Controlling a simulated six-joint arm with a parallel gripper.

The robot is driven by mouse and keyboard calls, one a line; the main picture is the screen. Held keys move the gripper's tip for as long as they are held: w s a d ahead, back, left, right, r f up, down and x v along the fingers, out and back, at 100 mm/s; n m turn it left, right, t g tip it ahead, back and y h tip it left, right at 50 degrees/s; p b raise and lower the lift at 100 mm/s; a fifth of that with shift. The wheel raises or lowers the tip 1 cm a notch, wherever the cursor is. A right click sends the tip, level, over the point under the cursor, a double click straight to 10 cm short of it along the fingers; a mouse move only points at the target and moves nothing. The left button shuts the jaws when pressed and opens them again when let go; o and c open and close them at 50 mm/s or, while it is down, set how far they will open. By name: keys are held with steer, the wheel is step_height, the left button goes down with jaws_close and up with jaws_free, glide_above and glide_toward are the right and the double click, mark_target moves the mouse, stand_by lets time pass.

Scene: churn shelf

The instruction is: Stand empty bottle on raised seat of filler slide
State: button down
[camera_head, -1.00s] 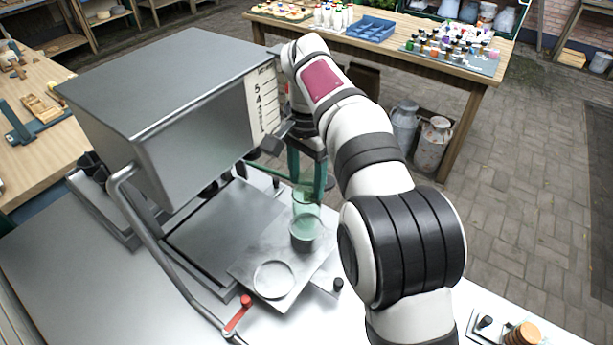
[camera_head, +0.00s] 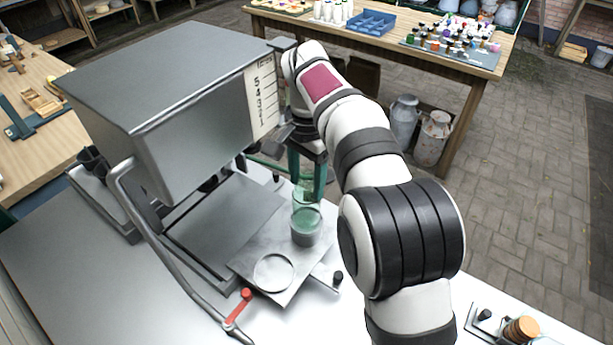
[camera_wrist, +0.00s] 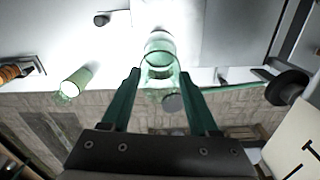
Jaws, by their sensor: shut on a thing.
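The empty bottle (camera_head: 306,200) is clear green glass and upright, over the round grey raised seat (camera_head: 305,238) on the filler slide (camera_head: 250,262). Its lower end meets or overlaps the seat in the head view; I cannot tell whether it rests there. My gripper (camera_head: 307,188) is shut on the bottle, with its green fingers on either side of it. In the wrist view my gripper (camera_wrist: 160,78) has the bottle (camera_wrist: 160,58) between its fingers, and the bottle hides most of the seat.
The large grey filler tank (camera_head: 170,85) stands left of my arm. The wrist view shows another green glass (camera_wrist: 77,82) at left. The counter's front left is clear.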

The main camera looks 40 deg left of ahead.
steer(key=shift+f, duration=0.15)
steer(key=shift+f, duration=0.2)
stand_by(0.3)
steer(key=shift+c, duration=0.3)
jaws_free()
steer(key=shift+c, duration=1.1)
steer(key=shift+r, duration=0.1)
steer(key=shift+r, duration=3.4)
